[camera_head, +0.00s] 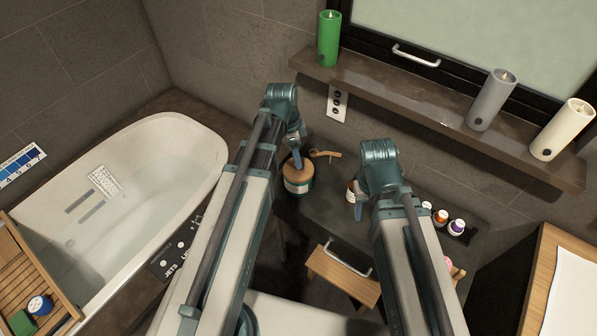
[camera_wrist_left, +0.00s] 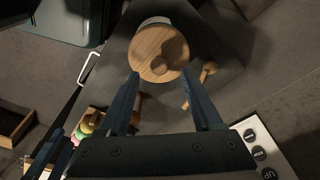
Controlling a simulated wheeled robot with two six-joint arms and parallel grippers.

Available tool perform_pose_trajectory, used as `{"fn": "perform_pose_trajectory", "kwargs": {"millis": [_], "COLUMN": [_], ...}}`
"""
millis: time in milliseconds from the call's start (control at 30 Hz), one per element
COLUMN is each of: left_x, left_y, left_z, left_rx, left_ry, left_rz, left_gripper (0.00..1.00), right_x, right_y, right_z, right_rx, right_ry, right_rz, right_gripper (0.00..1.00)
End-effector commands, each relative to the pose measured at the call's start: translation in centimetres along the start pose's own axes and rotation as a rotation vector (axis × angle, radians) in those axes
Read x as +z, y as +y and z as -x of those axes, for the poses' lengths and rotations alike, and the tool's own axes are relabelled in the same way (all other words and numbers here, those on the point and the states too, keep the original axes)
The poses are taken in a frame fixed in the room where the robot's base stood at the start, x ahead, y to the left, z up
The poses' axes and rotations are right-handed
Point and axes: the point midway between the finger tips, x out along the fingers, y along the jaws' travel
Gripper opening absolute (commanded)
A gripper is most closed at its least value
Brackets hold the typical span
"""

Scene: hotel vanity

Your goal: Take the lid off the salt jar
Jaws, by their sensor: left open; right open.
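The salt jar (camera_head: 298,187) stands on the dark counter, with a round wooden lid (camera_head: 303,172) on it. The left wrist view shows the lid (camera_wrist_left: 150,42) from above with a small round knob (camera_wrist_left: 157,66); a sliver of the pale jar shows behind its edge. My left gripper (camera_head: 297,160) is over the lid. In the left wrist view its two fingers (camera_wrist_left: 160,75) are apart, with the lid seen between and beyond the tips. Whether they touch it I cannot tell. My right gripper (camera_head: 358,208) is open over the counter to the right, partly hiding a small bottle (camera_head: 350,192).
A wooden scoop (camera_head: 325,154) lies just behind the jar; it also shows in the left wrist view (camera_wrist_left: 208,70). Several small bottles (camera_head: 441,216) stand at the counter's right. A shelf with candles (camera_head: 328,40) runs above. A bathtub (camera_head: 175,130) is at the left, an open drawer (camera_head: 342,278) below.

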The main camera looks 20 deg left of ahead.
Motion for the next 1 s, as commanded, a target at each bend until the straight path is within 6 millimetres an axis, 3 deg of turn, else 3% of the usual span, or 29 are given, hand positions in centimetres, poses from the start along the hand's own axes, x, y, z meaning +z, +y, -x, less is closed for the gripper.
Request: {"fn": "perform_pose_trajectory", "kwargs": {"millis": [33,200,500,867,1000], "left_x": [0.1,0.0,0.0,0.0,0.0], "left_y": [0.2,0.1,0.1,0.1,0.1], "left_z": [-1.4,-3.1,-3.0,-3.0,-3.0], "left_rx": [0.000,0.000,0.000,0.000,0.000], "left_ry": [0.000,0.000,0.000,0.000,0.000], "left_rz": [-0.001,0.000,0.001,0.001,0.001], "left_gripper": [0.66,0.66,0.64,0.00,0.00], "right_x": [-0.1,-0.2,-0.2,-0.2,-0.2], "right_y": [-0.1,-0.3,-0.3,-0.3,-0.3], "right_z": [-1.4,-3.0,-3.0,-3.0,-3.0], "right_rx": [0.000,0.000,0.000,0.000,0.000], "right_ry": [0.000,0.000,0.000,0.000,0.000], "right_rz": [0.000,0.000,0.000,0.000,0.000], "right_gripper": [0.50,0.50,0.50,0.50,0.50]}}
